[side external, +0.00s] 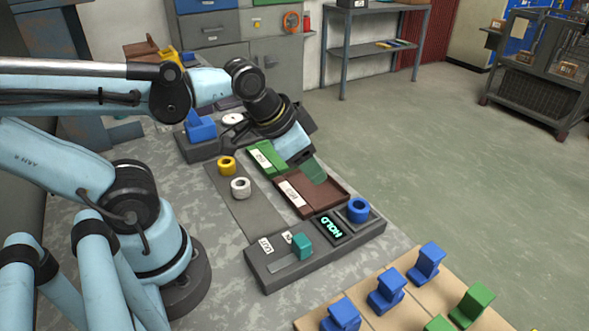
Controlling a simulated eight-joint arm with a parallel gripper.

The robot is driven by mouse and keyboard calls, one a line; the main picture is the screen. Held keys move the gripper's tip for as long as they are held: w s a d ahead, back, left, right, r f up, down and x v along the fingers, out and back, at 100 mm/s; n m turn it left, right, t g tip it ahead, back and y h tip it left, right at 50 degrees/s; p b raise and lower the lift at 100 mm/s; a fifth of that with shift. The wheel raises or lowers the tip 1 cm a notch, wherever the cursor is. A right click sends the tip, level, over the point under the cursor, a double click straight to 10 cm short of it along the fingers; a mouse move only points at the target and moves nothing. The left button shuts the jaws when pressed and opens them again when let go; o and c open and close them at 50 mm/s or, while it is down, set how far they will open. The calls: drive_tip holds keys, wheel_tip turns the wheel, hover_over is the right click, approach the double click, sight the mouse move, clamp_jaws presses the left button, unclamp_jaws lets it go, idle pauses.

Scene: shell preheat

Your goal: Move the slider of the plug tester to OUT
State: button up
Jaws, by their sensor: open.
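The plug tester (345,249) is a dark grey block at the front of the bench. Its teal slider (302,246) stands at the right end of a pale slot (283,265). Two small white labels (266,245) lie behind the slot; the left one seems to read OUT, the other is too small to read surely. A display (331,227) shows HOLD in green. A blue ring-shaped plug (358,210) sits at the tester's right end. My gripper (314,172) is open, above the brown tray, behind and apart from the slider. Its far finger is not clearly seen.
The brown tray (340,190) and a green tray (258,150) lie behind the tester. A yellow ring (227,165) and a white ring (240,187) stand on a grey mat (228,199). Several blue and green blocks (387,291) stand on a tan board at front right.

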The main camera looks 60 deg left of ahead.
sight(301, 240)
drive_tip(key=s+d+r+m+g, duration=0.2)
drive_tip(key=s+d+m+g, duration=0.5)
drive_tip(key=m, duration=0.9)
drive_tip(key=shift+t, duration=0.4)
drive_tip(key=shift+w+d+f, duration=0.1)
drive_tip(key=shift+w+f, duration=0.1)
drive_tip(key=shift+f, duration=1.75)
drive_tip(key=shift+w+d+f, duration=0.1)
drive_tip(key=shift+w+f, duration=0.05)
drive_tip(key=shift+f, duration=1.75)
drive_tip(key=shift+w+d+f, duration=0.1)
drive_tip(key=shift+w+f, duration=0.1)
drive_tip(key=shift+f, duration=1.75)
clamp_jaws()
